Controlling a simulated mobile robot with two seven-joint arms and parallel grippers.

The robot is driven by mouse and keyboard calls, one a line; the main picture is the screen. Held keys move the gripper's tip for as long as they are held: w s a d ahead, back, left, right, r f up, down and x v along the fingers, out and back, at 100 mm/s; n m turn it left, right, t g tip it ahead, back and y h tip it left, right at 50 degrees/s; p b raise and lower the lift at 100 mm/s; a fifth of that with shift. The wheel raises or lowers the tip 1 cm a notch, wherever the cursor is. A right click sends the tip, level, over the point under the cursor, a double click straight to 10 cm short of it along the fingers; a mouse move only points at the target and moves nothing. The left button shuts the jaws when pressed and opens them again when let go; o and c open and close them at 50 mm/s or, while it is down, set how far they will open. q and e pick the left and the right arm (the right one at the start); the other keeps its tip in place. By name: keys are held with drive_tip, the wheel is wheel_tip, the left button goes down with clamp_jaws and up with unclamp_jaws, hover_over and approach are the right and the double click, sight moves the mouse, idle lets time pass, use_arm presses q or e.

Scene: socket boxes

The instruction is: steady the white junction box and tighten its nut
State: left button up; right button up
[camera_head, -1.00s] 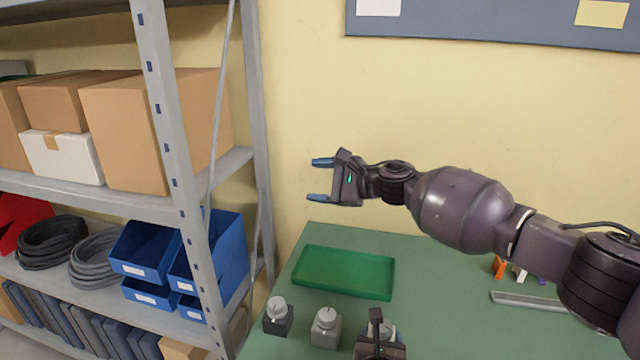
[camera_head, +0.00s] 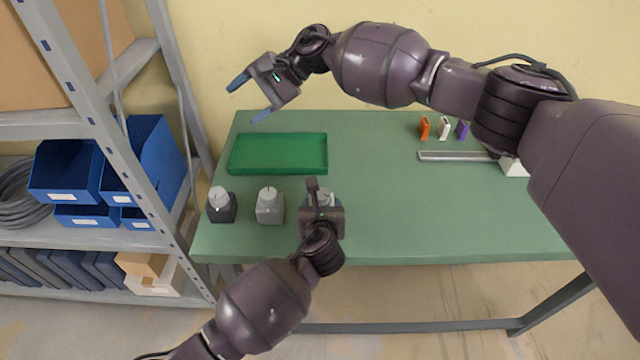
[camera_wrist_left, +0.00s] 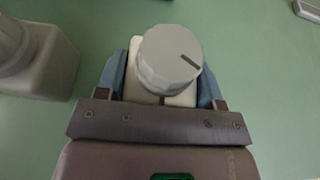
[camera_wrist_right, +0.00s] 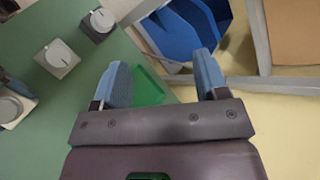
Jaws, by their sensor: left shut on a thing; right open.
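The white junction box (camera_wrist_left: 180,99) stands on the green table, with its round grey nut (camera_wrist_left: 167,60) on top, marked by a dark line. My left gripper (camera_head: 322,206) is shut on the box, its blue fingers on both sides of the body below the nut. In the head view this gripper hides most of the box. The right wrist view shows the box with its nut (camera_wrist_right: 12,107) at the left edge. My right gripper (camera_head: 249,100) is open and empty, above and behind the green tray, pointing left and down, well away from the nut.
A grey box (camera_head: 269,206) and a dark box (camera_head: 221,206) with similar knobs stand left of the white one. The green tray (camera_head: 278,170) lies behind them. A shelf with blue bins (camera_head: 68,171) stands left. The table's middle right is clear.

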drive_tip(key=s+d+f+n+g+h, duration=0.1)
drive_tip(key=s+d+f+n+h, duration=0.15)
drive_tip(key=d+f+h, duration=0.2)
drive_tip(key=n+h, duration=0.2)
drive_tip(key=h, duration=0.5)
approach(321, 192)
drive_tip(key=shift+m+g, duration=0.25)
drive_tip(key=shift+g, duration=0.05)
drive_tip(key=x, duration=0.9)
drive_tip(key=shift+w+f, duration=0.1)
drive_tip(key=shift+w, duration=0.1)
drive_tip(key=c, duration=0.9)
drive_tip(key=shift+d+m+y, duration=0.1)
drive_tip(key=shift+m+y, duration=0.55)
drive_tip(key=shift+m, duration=0.85)
drive_tip(key=shift+c, duration=0.2)
drive_tip(key=o, duration=0.9)
drive_tip(key=shift+o, duration=0.2)
